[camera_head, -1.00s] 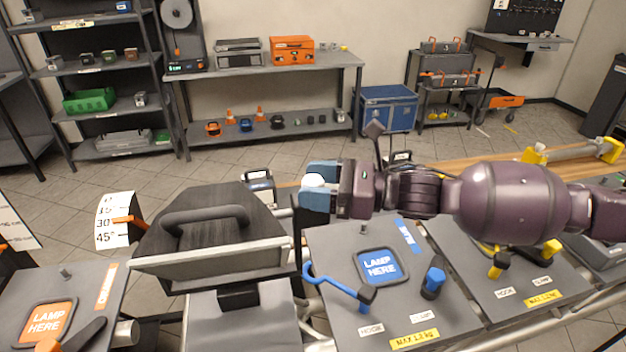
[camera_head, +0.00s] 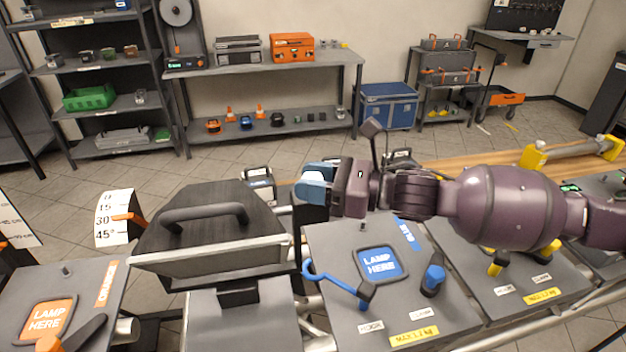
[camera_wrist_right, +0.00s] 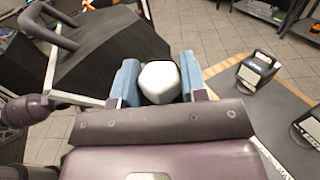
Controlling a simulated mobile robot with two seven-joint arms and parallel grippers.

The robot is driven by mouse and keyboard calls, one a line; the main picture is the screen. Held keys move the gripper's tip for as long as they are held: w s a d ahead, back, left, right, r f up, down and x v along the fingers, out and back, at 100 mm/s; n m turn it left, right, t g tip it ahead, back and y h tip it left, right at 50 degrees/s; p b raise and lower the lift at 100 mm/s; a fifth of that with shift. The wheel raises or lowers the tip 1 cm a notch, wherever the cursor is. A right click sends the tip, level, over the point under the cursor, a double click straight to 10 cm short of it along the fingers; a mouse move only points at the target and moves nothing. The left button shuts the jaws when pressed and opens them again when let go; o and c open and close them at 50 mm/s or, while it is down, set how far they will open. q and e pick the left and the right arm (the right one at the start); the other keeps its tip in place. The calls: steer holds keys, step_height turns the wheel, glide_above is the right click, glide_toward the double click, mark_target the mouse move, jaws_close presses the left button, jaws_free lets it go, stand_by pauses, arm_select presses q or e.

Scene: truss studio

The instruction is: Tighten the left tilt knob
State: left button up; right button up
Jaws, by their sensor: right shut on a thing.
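A black lamp housing (camera_head: 222,216) with a handle on top sits in a silver yoke bar (camera_head: 210,250). A white knob (camera_wrist_right: 160,82) shows between the blue finger pads of my right gripper (camera_wrist_right: 160,84) in the right wrist view. The right gripper (camera_head: 312,183) is shut on this knob at the picture-right side of the housing. The fingers hide most of the knob in the head view. A white angle scale (camera_head: 112,217) with an orange pointer (camera_head: 128,218) stands at the housing's other side; the pointer is near 30. My left gripper is not in view.
A grey plate (camera_head: 440,310) with a blue "LAMP HERE" pad (camera_head: 380,262), a blue hook and a blue knob (camera_head: 433,280) lies under my right arm. A plate with an orange pad (camera_head: 46,318) is at lower left. Shelves stand along the back wall, beyond open floor.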

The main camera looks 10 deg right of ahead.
steer(key=m+t+h, duration=0.1)
steer(key=t, duration=0.1)
steer(key=shift+s+m+t, duration=0.1)
steer(key=shift+m+t, duration=0.2)
steer(key=shift+m, duration=0.1)
steer(key=shift+m+t+h+p, duration=0.4)
steer(key=shift+m+t+h, duration=0.7)
steer(key=shift+t+h, duration=0.2)
steer(key=o, duration=0.9)
